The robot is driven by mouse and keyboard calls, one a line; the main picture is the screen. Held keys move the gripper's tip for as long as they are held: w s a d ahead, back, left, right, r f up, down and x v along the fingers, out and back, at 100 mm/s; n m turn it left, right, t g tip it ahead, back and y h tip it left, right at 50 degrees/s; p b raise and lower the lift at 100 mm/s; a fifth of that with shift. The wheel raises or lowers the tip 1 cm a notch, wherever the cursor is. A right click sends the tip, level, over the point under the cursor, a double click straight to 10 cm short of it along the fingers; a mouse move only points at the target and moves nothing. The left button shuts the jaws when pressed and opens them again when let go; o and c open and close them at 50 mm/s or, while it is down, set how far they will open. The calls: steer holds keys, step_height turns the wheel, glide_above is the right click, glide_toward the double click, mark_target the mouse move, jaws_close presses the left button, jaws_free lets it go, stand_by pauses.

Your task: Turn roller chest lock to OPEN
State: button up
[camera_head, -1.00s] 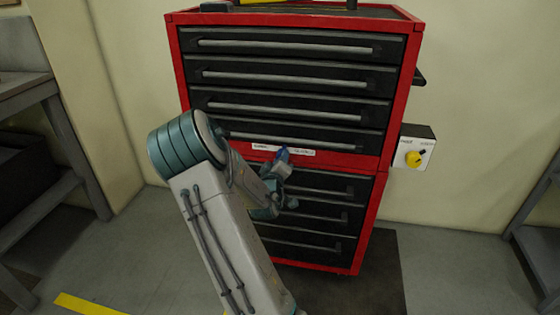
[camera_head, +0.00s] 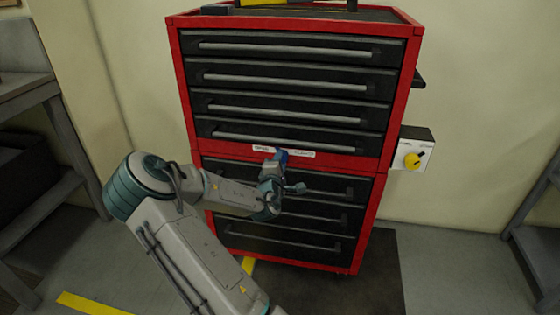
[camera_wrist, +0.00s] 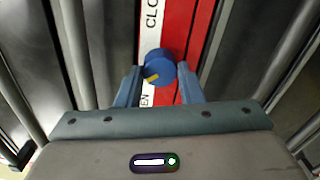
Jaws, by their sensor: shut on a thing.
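The red roller chest (camera_head: 173,65) has black drawers and a white label strip (camera_head: 300,154) on the red band between its upper and lower drawers. The lock is a round blue knob (camera_wrist: 158,66) with a yellow mark on its face. In the wrist view the mark sits on the knob's lower left side. The strip beside it reads "CLO" above the knob and "EN" below; the rest is hidden. My gripper (camera_wrist: 160,82) is shut on the knob, with one blue finger at each side. In the head view my gripper (camera_head: 279,160) covers most of the lock.
A white box with a yellow knob (camera_head: 413,160) is at the chest's right side. Drawer handles (camera_head: 285,137) stick out above and below the lock. A grey bench (camera_head: 60,140) is at left and another frame (camera_head: 535,220) at right. The floor before the chest is clear.

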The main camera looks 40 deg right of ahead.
steer(key=shift+d+r+n, duration=0.1)
steer(key=shift+r+n, duration=0.05)
steer(key=shift+n, duration=0.35)
steer(key=shift+r, duration=0.1)
steer(key=o, duration=1)
steer(key=shift+s, duration=0.1)
steer(key=p+v, duration=0.1)
steer(key=v, duration=1.3)
